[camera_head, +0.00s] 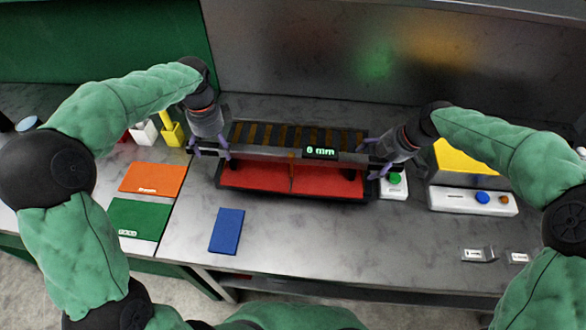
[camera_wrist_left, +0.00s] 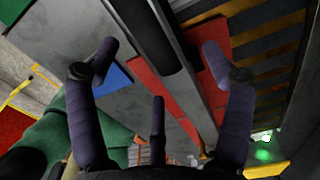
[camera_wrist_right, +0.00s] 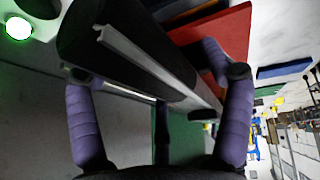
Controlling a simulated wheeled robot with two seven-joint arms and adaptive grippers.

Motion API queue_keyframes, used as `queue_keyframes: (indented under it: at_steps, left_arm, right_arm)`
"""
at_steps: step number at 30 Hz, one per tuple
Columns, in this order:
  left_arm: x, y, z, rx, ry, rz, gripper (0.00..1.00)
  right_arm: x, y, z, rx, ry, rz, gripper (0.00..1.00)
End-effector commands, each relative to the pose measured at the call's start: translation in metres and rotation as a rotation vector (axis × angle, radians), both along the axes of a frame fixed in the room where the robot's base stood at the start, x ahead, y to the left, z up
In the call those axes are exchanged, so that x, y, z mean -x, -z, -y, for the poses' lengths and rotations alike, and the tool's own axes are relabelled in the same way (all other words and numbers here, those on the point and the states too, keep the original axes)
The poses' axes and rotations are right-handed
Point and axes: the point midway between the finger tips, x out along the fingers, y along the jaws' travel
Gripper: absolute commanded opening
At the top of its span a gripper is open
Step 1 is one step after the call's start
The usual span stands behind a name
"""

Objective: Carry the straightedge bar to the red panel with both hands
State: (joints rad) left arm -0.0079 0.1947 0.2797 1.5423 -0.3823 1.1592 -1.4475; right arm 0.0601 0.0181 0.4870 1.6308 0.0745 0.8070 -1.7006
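The straightedge bar (camera_head: 265,151) is a long grey bar with dark end grips. It runs left to right along the back edge of the red panel (camera_head: 265,177). My left gripper (camera_head: 211,152) is at the bar's left end. In the left wrist view its spread fingers (camera_wrist_left: 160,65) stand on either side of the dark grip (camera_wrist_left: 147,35), with gaps showing. My right gripper (camera_head: 378,158) is at the right end. In the right wrist view its fingers (camera_wrist_right: 152,75) are also spread around the dark grip (camera_wrist_right: 125,45). Finger contact is not clear.
A slatted bed (camera_head: 290,134) lies behind the bar, and a display (camera_head: 320,153) reads 0 mm. Orange (camera_head: 153,178), green (camera_head: 138,219) and blue (camera_head: 227,231) plates lie at left. A green-button box (camera_head: 394,188) stands near my right gripper. The front right tabletop is mostly clear.

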Motion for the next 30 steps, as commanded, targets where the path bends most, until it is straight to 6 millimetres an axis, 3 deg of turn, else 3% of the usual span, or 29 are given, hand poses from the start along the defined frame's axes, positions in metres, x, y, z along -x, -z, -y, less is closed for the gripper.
queue_keyframes:
  at_steps: [7, 11, 24, 30]
  left_arm:
    - [-0.001, -0.002, -0.001, -0.001, -0.003, 0.002, 0.81]
    - [-0.001, -0.012, -0.001, -0.001, -0.003, 0.004, 0.81]
    - [-0.002, -0.093, 0.0, 0.0, -0.002, 0.004, 0.81]
    - [-0.001, -0.114, 0.0, 0.0, -0.001, 0.002, 0.81]
  right_arm:
    - [0.001, 0.001, 0.0, 0.001, -0.002, -0.001, 0.81]
    - [0.001, 0.001, 0.0, 0.001, -0.003, -0.002, 0.81]
    - [0.001, 0.001, 0.001, 0.003, -0.003, -0.002, 0.81]
    - [0.001, 0.001, 0.001, 0.003, -0.003, -0.002, 0.81]
